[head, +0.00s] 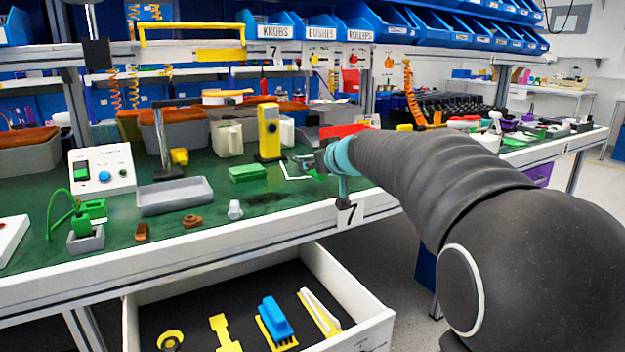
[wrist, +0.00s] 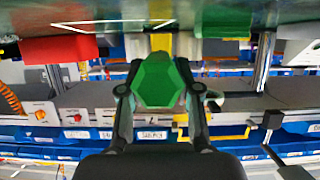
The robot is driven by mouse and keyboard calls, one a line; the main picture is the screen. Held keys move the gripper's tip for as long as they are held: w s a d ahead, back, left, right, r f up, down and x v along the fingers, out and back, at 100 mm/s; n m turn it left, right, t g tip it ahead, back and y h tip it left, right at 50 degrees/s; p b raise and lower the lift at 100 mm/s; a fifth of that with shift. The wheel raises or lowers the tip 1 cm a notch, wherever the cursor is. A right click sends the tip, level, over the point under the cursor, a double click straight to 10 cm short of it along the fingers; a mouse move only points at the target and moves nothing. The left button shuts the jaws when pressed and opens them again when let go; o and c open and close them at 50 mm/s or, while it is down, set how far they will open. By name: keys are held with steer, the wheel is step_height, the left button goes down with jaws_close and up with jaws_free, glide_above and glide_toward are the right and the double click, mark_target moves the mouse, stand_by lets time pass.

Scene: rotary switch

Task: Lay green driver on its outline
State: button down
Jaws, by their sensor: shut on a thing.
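My gripper (wrist: 158,90) is shut on the green driver (wrist: 160,82), with one finger on each side; its faceted green end faces the wrist camera. In the head view my gripper (head: 310,162) is low over the bench, right of the yellow post, and the driver is mostly hidden there. The open drawer below the bench has a dark liner with yellow outlines. One bare yellow outline (head: 225,333) has a narrow stem and a wider top; I cannot tell for sure that it is the driver's.
In the drawer (head: 375,325), a blue brush-like thing (head: 273,318) and a white tool (head: 321,308) lie on yellow outlines. A round yellow thing (head: 170,340) is at its left. On the bench stand a yellow post (head: 268,132), a green block (head: 247,173) and a grey tray (head: 175,197).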

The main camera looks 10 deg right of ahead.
mark_target(313, 190)
steer(key=shift+f+b, duration=0.75)
steer(key=shift+f, duration=1.05)
steer(key=shift+f, duration=0.2)
steer(key=c, duration=0.8)
jaws_free()
steer(key=shift+s+r+p, duration=0.1)
steer(key=shift+r+p, duration=0.05)
steer(key=shift+p, duration=0.25)
